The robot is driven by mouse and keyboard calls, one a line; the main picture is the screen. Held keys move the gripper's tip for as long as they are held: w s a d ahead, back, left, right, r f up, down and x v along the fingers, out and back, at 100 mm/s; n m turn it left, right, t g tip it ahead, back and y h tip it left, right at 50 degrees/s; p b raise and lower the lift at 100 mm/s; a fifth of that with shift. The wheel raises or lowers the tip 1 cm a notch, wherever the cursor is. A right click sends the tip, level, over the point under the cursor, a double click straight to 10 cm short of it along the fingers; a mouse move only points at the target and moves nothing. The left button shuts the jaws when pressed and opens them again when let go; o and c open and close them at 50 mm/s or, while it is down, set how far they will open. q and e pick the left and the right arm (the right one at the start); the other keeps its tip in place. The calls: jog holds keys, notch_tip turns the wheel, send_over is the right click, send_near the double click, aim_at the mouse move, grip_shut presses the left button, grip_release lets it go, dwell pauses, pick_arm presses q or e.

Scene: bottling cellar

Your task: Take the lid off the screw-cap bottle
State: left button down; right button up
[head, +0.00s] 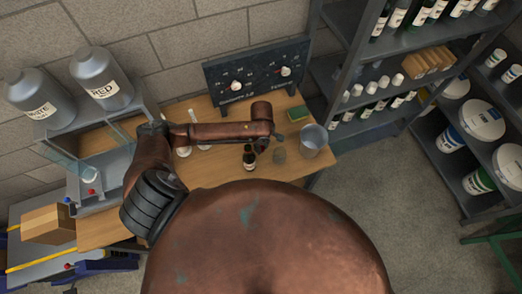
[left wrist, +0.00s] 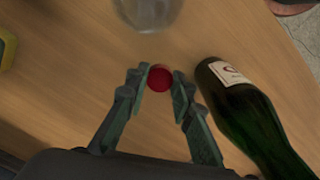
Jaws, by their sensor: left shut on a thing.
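A dark green bottle (head: 249,158) with a pale label stands on the wooden table. It also shows at the right of the left wrist view (left wrist: 245,115), where its upper end runs out of the frame. My left gripper (left wrist: 160,80) is shut on a round red lid (left wrist: 160,78), held between its fingertips. The lid is apart from the bottle, to its left in that view. In the head view my left gripper (head: 278,137) is above the table, just right of the bottle's top, and the lid cannot be made out there. My right gripper is not in view.
A dark control panel (head: 258,76) stands at the table's back. Shelves (head: 345,75) rise at the right.

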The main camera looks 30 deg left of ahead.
aim_at(262, 148)
pick_arm(q)
jog(key=shift+f, duration=1.8)
jog(key=shift+f, duration=0.1)
jog(key=c, duration=1.7)
grip_release()
notch_tip(262, 148, up, 12)
jog(key=shift+r+p, duration=0.15)
jog(key=shift+p, duration=0.2)
